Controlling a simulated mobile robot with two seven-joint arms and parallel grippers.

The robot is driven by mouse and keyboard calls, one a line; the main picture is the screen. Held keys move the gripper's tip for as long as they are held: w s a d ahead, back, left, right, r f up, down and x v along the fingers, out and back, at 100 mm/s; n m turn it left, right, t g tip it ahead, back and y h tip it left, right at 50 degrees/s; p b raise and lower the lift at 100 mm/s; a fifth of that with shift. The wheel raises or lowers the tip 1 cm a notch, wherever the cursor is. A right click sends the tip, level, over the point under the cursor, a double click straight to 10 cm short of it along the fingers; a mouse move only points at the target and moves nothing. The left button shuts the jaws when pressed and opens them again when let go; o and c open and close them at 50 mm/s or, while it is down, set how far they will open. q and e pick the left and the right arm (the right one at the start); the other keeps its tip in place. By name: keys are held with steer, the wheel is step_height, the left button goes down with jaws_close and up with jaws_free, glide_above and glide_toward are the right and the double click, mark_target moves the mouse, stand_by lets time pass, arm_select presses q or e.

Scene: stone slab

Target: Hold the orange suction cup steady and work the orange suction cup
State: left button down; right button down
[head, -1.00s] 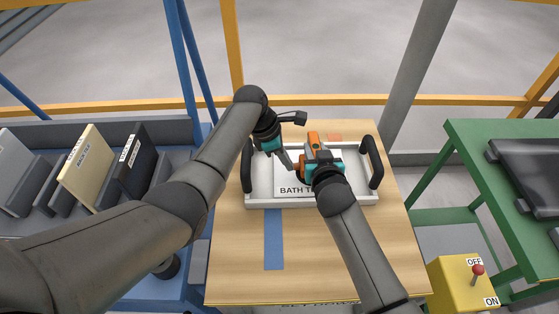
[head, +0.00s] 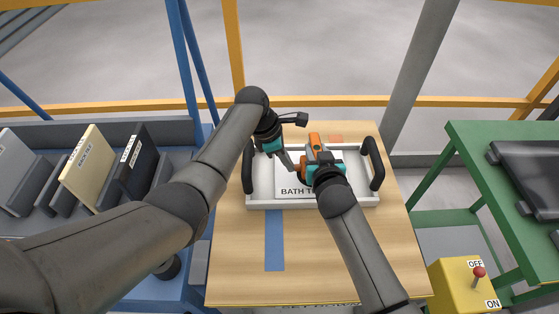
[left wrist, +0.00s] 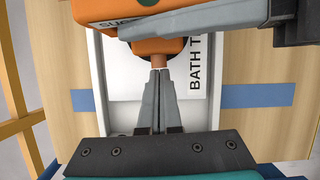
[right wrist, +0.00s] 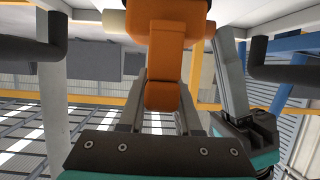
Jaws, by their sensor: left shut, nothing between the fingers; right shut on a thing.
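The orange suction cup (head: 313,140) stands over the tray in the middle of the table. Its orange body with partly hidden lettering fills the top of the left wrist view (left wrist: 130,46). My right gripper (head: 318,160) is shut on its orange handle (right wrist: 165,55). My left gripper (head: 290,164) is shut and empty beside the cup. In the left wrist view its closed fingertips (left wrist: 159,73) are at a small brownish-orange knob (left wrist: 159,61) on the cup; I cannot tell if they touch. The cup's underside is mostly hidden.
A white tray (head: 262,203) with black handles (head: 374,163) holds a white piece lettered "BATH T", partly covered. The wooden table (head: 340,255) has a blue strip (head: 274,240) and free room in front. A yellow switch box (head: 455,285) stands at right.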

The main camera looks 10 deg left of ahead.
arm_select(q)
steer(key=a, duration=0.2)
steer(key=s+a, duration=0.1)
steer(key=a, duration=0.1)
steer(key=w+v, duration=0.1)
steer(key=v, duration=0.9)
steer(key=shift+s, duration=0.5)
steer(key=shift+a, duration=0.15)
steer(key=shift+s+a, duration=0.25)
steer(key=shift+a, duration=0.65)
steer(key=shift+d, duration=0.1)
steer(key=shift+f, duration=0.1)
